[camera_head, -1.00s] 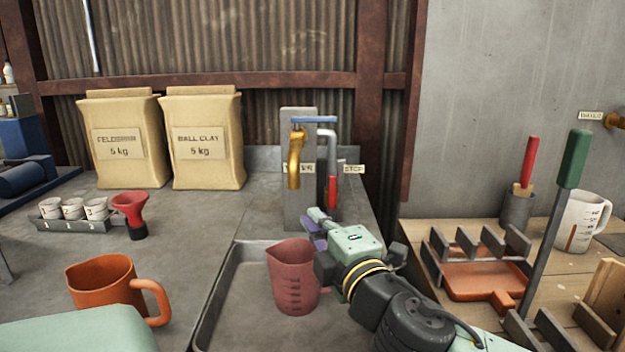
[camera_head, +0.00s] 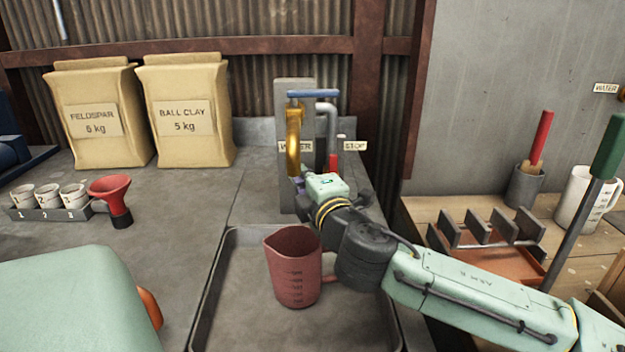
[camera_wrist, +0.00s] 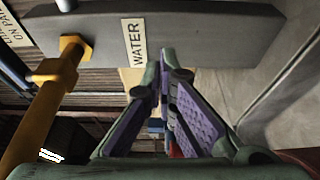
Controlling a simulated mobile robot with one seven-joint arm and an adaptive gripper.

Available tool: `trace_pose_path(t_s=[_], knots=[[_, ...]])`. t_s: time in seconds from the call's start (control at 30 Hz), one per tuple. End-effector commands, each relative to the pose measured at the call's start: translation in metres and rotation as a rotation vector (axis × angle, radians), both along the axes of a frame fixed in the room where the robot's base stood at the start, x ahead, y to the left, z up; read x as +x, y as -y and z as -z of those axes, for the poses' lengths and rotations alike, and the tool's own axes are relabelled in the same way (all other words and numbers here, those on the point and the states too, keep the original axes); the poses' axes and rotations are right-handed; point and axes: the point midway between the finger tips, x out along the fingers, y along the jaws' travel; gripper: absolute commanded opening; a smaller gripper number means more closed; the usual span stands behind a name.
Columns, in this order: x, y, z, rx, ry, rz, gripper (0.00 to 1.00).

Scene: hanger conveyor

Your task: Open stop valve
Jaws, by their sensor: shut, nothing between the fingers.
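The stop valve's red handle (camera_head: 333,165) shows beside the grey post (camera_head: 293,100), left of the STOP label (camera_head: 355,146). Its lower part is hidden behind my gripper. My gripper (camera_head: 298,184) is in front of the post, below the brass spout (camera_head: 293,150); the purple finger pads show only partly. In the wrist view, the fingertips of my gripper (camera_wrist: 164,62) converge close to the post and its WATER label (camera_wrist: 134,42). A small red piece (camera_wrist: 176,150) shows beyond the fingers, perhaps the handle. The fingers look empty. I cannot tell whether they touch anything.
A dark red measuring jug (camera_head: 292,270) stands in the sink tray (camera_head: 235,262) below my arm. A blue bar (camera_head: 314,93) and a grey bent pipe (camera_head: 332,125) are at the post. Clay bags (camera_head: 187,110) stand at the back left. A rack (camera_head: 490,228) is at right.

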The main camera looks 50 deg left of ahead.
Motion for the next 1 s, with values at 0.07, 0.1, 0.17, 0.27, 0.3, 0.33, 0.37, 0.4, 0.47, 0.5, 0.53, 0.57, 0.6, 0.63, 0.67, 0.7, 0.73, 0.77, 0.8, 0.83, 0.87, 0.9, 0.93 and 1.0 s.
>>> trace_pose_path(t_s=[0.07, 0.1, 0.17, 0.27, 0.3, 0.33, 0.37, 0.4, 0.47, 0.5, 0.53, 0.57, 0.6, 0.63, 0.67, 0.7, 0.73, 0.77, 0.8, 0.83, 0.87, 0.9, 0.93, 1.0], knots=[[0.004, -0.014, -0.002, 0.000, -0.002, -0.002, 0.00], [0.006, -0.020, -0.002, -0.001, -0.001, -0.002, 0.00], [0.014, -0.018, -0.003, 0.000, 0.000, 0.004, 0.00], [0.025, -0.008, -0.002, 0.000, 0.000, 0.005, 0.00], [0.028, -0.005, -0.002, 0.000, 0.000, 0.003, 0.00], [0.030, -0.003, -0.002, 0.000, 0.000, 0.003, 0.00], [0.032, -0.002, -0.001, 0.000, 0.000, 0.003, 0.00], [0.034, 0.000, -0.001, 0.000, -0.001, 0.001, 0.00], [0.037, 0.002, -0.001, 0.001, -0.001, 0.001, 0.00], [0.038, 0.003, -0.001, 0.001, -0.001, 0.001, 0.00], [0.038, 0.004, -0.001, 0.001, -0.001, 0.001, 0.00], [0.039, 0.004, 0.000, 0.001, -0.001, 0.000, 0.00], [0.039, 0.004, 0.000, 0.001, -0.001, -0.001, 0.00], [0.039, 0.004, 0.000, 0.001, -0.001, -0.001, 0.00], [0.039, 0.004, 0.000, 0.001, -0.001, -0.001, 0.00], [0.039, 0.004, 0.000, 0.001, -0.001, -0.001, 0.00], [0.039, 0.004, 0.000, 0.001, -0.001, -0.001, 0.00], [0.039, 0.004, 0.000, 0.001, -0.001, -0.001, 0.00], [0.039, 0.004, 0.000, 0.001, -0.001, -0.001, 0.00], [0.038, 0.004, 0.000, 0.001, -0.001, -0.001, 0.00], [0.039, 0.004, 0.000, 0.002, -0.002, -0.001, 0.00], [0.039, 0.005, 0.001, 0.004, -0.005, -0.001, 0.00], [0.040, 0.005, 0.001, 0.007, -0.009, -0.001, 0.00], [0.043, 0.008, 0.002, 0.020, -0.028, 0.000, 0.00]])
